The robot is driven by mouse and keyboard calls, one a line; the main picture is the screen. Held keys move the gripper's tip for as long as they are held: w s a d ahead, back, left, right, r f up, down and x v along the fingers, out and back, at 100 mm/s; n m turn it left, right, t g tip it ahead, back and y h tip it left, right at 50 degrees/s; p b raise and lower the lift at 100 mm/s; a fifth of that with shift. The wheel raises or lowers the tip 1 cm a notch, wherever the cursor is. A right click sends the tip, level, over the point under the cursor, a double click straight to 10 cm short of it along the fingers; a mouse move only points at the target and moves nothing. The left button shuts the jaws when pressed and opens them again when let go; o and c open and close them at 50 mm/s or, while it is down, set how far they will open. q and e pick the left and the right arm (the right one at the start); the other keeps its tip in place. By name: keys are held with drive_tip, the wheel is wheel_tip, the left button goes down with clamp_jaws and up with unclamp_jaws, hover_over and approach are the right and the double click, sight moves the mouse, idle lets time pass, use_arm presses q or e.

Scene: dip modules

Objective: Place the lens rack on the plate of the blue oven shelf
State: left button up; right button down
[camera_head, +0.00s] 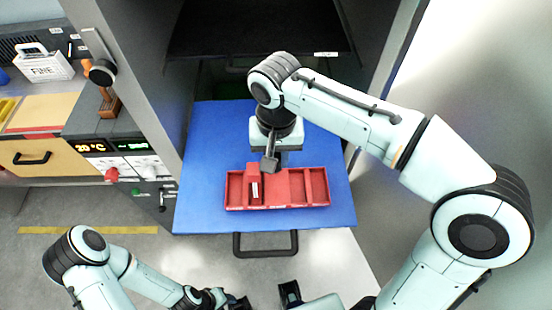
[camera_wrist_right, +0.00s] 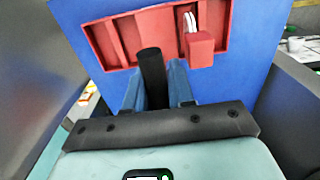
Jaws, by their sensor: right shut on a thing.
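The lens rack (camera_head: 275,206) is a long red tray with several compartments. It appears over the front middle of the blue oven shelf plate (camera_head: 205,150); I cannot tell whether it touches the plate. One left compartment holds a red block with a white mark (camera_head: 254,190); this block also shows in the right wrist view (camera_wrist_right: 201,48). My right gripper (camera_head: 272,152) is over the rack's middle, shut on its dark upright post (camera_wrist_right: 152,68). My left gripper (camera_head: 238,302) is low at the bottom edge, away from the shelf, its jaws unclear.
The blue shelf sticks out of the open grey oven (camera_head: 260,25), with a black handle (camera_head: 265,245) at its front. Bare plate surrounds the rack. Oven walls stand close on both sides. A counter with a white box (camera_head: 47,68) and two displays is at left.

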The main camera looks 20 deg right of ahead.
use_arm(q)
drive_tip(key=shift+s+f, duration=0.1)
use_arm(e)
drive_tip(key=shift+f, duration=0.5)
drive_tip(key=c, duration=1)
unclamp_jaws()
drive_tip(key=shift+o, duration=0.2)
wheel_tip(320, 180, up, 12)
drive_tip(key=p, duration=0.3)
use_arm(q)
drive_tip(key=w+r, duration=0.1)
drive_tip(key=r, duration=0.1)
drive_tip(key=w+r, duration=0.1)
drive_tip(key=shift+w+r, duration=0.1)
drive_tip(key=shift+r, duration=0.25)
